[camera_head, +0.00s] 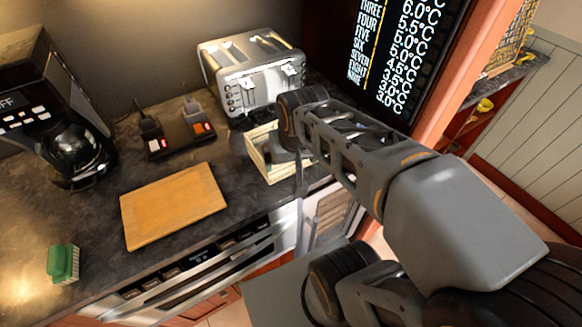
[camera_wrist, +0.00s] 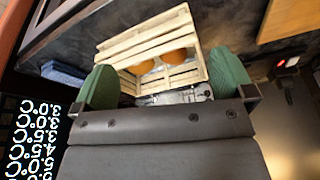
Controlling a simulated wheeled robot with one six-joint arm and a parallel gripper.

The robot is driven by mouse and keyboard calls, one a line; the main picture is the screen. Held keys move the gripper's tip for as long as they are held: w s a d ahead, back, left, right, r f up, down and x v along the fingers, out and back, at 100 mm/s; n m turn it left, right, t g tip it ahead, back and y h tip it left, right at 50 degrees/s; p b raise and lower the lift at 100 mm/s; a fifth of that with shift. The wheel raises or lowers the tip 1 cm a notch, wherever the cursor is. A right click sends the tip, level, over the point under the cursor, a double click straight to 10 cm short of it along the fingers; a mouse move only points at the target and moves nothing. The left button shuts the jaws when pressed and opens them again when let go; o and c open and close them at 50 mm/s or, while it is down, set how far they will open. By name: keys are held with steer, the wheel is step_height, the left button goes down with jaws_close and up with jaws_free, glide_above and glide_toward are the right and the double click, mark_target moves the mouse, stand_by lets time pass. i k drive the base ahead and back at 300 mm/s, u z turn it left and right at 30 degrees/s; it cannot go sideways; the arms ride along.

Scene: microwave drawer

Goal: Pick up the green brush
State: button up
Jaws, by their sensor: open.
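The green brush (camera_head: 63,262) lies on the dark countertop at the lower left in the head view, with pale bristles on its lower side. It does not show in the wrist view. My gripper (camera_wrist: 165,78) is open, its two green fingers spread apart in the wrist view. In the head view my arm's end is above the wooden crate, far to the right of the brush, and the fingers are mostly hidden there. Nothing is seen held between the fingers.
A wooden crate (camera_wrist: 150,42) holding orange-brown round items (camera_wrist: 172,57) lies in front of my gripper. A cutting board (camera_head: 172,205) lies between crate and brush. A toaster (camera_head: 252,75), a coffee maker (camera_head: 75,140) and a switch box (camera_head: 180,137) stand behind.

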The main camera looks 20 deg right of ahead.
mark_target(63, 263)
steer(key=u, duration=0.05)
steer(key=k, duration=0.5)
steer(key=u, duration=1.55)
